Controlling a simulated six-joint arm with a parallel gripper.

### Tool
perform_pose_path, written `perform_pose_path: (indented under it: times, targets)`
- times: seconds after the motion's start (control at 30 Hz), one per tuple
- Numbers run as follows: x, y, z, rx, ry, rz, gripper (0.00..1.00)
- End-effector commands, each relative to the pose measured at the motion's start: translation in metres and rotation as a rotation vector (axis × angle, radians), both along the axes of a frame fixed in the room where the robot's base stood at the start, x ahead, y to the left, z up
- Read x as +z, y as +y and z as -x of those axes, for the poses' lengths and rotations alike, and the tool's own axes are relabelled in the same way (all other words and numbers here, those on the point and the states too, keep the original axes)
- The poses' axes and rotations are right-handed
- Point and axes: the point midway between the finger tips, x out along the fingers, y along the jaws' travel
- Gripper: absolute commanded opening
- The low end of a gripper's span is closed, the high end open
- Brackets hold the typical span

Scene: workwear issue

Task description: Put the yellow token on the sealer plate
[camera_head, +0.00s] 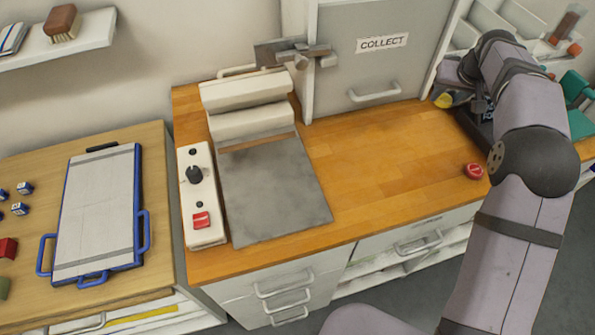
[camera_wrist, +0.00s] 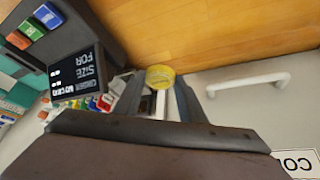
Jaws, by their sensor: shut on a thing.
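The yellow token (camera_wrist: 160,77) is a small round disc held between the fingertips of my gripper (camera_wrist: 158,98) in the wrist view. In the head view the yellow token (camera_head: 443,100) shows at the end of my gripper (camera_head: 452,98), above the right part of the wooden counter near the collect door. The sealer plate (camera_head: 270,188) is a bare grey metal sheet on the counter, in front of the white sealer housing (camera_head: 248,105). My gripper is well to the right of the plate and apart from it.
A white control box (camera_head: 200,195) with a knob and red switch stands left of the plate. A red round token (camera_head: 473,171) lies on the counter (camera_head: 390,165) at right. The collect door (camera_head: 375,60) has a protruding handle (camera_head: 374,93). A dark sign (camera_wrist: 76,72) stands near my gripper.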

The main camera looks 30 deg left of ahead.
Motion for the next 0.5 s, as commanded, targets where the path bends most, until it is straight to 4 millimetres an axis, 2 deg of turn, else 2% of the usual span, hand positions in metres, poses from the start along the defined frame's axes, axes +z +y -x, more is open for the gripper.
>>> perform_pose_path:
  times: [0.03,0.27,0.3,0.5]
  targets:
    - [0.007,0.019,0.003,0.029,-0.003,-0.001,0.15]
    - [0.039,0.11,0.029,0.172,-0.005,-0.001,0.15]
    - [0.044,0.126,0.036,0.199,-0.004,0.0,0.15]
    - [0.057,0.195,0.081,0.314,-0.003,0.001,0.15]
